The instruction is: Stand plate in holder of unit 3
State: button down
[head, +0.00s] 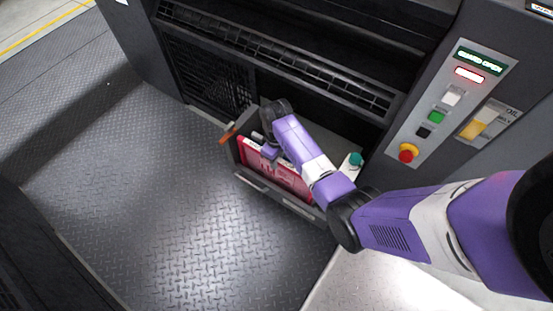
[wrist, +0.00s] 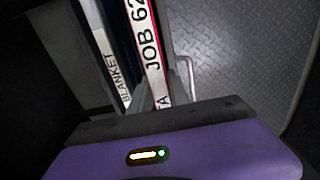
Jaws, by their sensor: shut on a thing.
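A red plate (head: 278,180) with pale markings stands on edge in a grey open-topped holder (head: 296,204) at the foot of the dark press unit. My gripper (head: 266,150) is at the plate's upper left edge and is shut on it. In the wrist view a white strip with red borders reading "JOB 62" (wrist: 149,50) runs down to my gripper (wrist: 160,112). A second white strip reading "BLANKET" (wrist: 116,80) lies beside it on the left, apart from it. The fingertips and the plate's bottom edge are hidden. No unit number is readable.
An orange piece (head: 228,133) sticks out at the holder's left end. A teal-capped bottle (head: 354,160) stands by its right end. A control panel (head: 448,100) reading "GUARD OPEN" is at right. The tread-plate floor (head: 150,200) in front is clear.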

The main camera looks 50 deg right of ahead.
jog(key=c, duration=1.2)
grip_release()
jog(key=shift+f, duration=0.1)
jog(key=shift+o, duration=0.2)
jog(key=shift+r+p, duration=1.25)
jog(key=shift+r, duration=2.65)
notch_tip(320, 180, up, 5)
jog(key=p, duration=0.5)
jog(key=shift+p, duration=0.35)
